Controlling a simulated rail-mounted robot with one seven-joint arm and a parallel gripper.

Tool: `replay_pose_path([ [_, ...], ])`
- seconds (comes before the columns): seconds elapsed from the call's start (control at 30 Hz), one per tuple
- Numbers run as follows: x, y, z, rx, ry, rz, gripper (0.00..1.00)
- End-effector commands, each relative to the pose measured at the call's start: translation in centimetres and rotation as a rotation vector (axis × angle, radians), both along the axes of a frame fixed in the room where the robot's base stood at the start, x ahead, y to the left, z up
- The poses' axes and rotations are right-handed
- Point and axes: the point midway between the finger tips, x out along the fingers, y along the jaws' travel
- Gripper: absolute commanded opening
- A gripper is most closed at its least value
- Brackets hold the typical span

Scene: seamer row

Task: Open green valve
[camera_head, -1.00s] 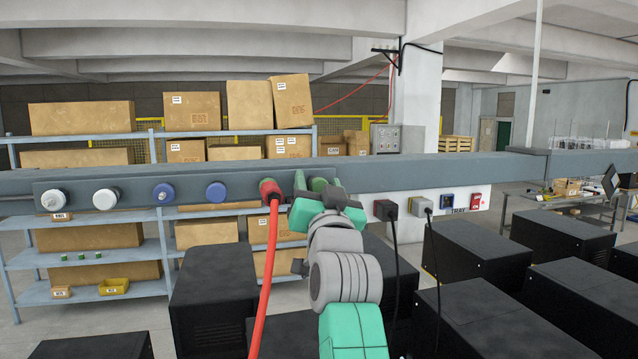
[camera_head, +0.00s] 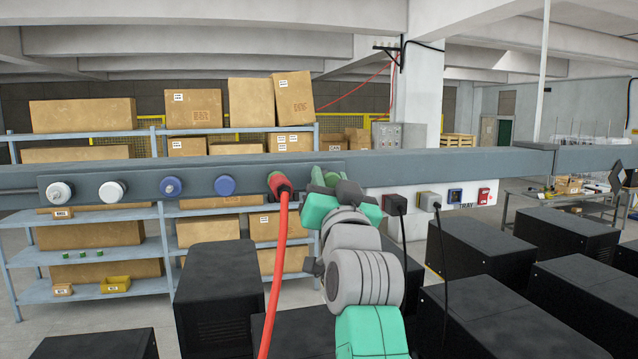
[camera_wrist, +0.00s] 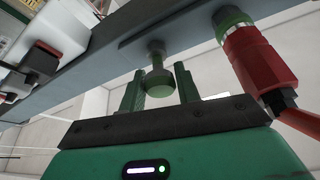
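The green valve (camera_wrist: 158,80) is a round knob on a short stem under the grey rail. In the wrist view it sits between the two green fingers of my gripper (camera_wrist: 160,90). In the head view my gripper (camera_head: 327,180) is at the rail, just right of the red connector, and largely hides the valve (camera_head: 331,178).
A red connector (camera_head: 282,188) with a hanging red hose sits close left of my gripper; it is at the right in the wrist view (camera_wrist: 252,58). Blue (camera_head: 225,186) and white knobs (camera_head: 111,191) lie further left. Black plugs and a grey box (camera_head: 429,200) are to the right.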

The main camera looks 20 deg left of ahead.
Motion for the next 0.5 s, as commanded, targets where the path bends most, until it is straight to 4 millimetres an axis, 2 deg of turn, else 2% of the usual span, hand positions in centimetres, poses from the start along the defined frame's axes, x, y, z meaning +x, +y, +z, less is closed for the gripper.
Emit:
replay_pose_path([
  [0.03, 0.0, 0.0, 0.0, 0.0, 0.0, 0.001, 0.43],
  [0.1, 0.0, 0.0, 0.0, 0.0, 0.0, 0.001, 0.52],
  [0.37, -0.1, 0.0, -0.1, 0.0, -0.001, 0.001, 0.52],
  [0.5, -1.8, -0.8, -1.2, 0.001, -0.002, 0.001, 0.52],
])
